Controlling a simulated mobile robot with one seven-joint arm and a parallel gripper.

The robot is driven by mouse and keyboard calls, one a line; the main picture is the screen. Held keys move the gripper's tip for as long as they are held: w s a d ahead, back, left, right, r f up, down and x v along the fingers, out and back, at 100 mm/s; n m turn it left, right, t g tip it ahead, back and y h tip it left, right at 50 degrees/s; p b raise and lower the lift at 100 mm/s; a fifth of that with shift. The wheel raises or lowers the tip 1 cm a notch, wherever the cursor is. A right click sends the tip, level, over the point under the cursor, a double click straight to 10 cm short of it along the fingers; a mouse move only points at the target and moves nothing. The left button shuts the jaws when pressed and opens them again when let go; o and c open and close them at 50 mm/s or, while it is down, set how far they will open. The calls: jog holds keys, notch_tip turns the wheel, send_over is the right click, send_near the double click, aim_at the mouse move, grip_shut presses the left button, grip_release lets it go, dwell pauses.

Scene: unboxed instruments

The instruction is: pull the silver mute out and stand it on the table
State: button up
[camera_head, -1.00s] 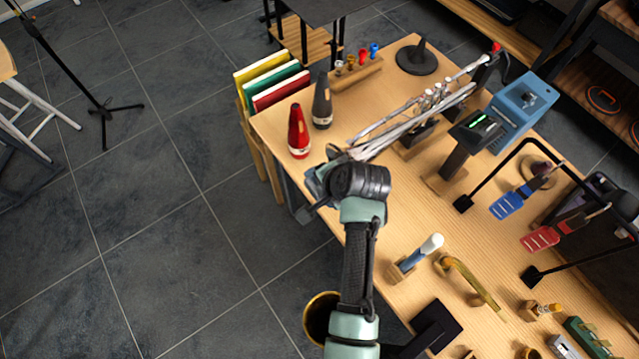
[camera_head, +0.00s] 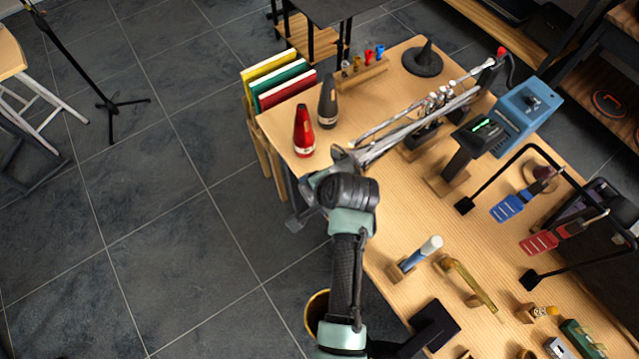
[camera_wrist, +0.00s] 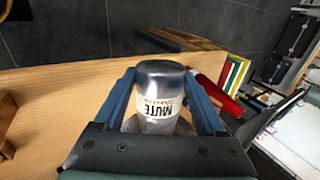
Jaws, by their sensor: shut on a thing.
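The silver mute (camera_wrist: 158,98) shows in the wrist view, with a pale band lettered MUTE. The blue fingers of my gripper (camera_wrist: 160,76) are closed on its two sides. A silver rim shows behind its lower end, but I cannot tell how far the mute sits in the bell. In the head view the silver trumpet (camera_head: 437,103) lies on its stand on the table (camera_head: 470,230), bell toward the near left edge. My gripper (camera_head: 312,188) is at that bell, over the table edge. My arm hides most of the mute there.
A red mute (camera_head: 303,132) and a dark grey mute (camera_head: 327,102) stand upright just beyond the bell. Coloured books (camera_head: 280,82) stand beside the table corner. A blue device (camera_head: 525,112) is right of the trumpet. Some tabletop between the trumpet and the blue-handled item (camera_head: 420,255) is bare.

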jog(key=s+a+p, duration=0.6)
jog(key=s+a, duration=0.2)
jog(key=a, duration=0.3)
dwell(1.3)
dwell(0.5)
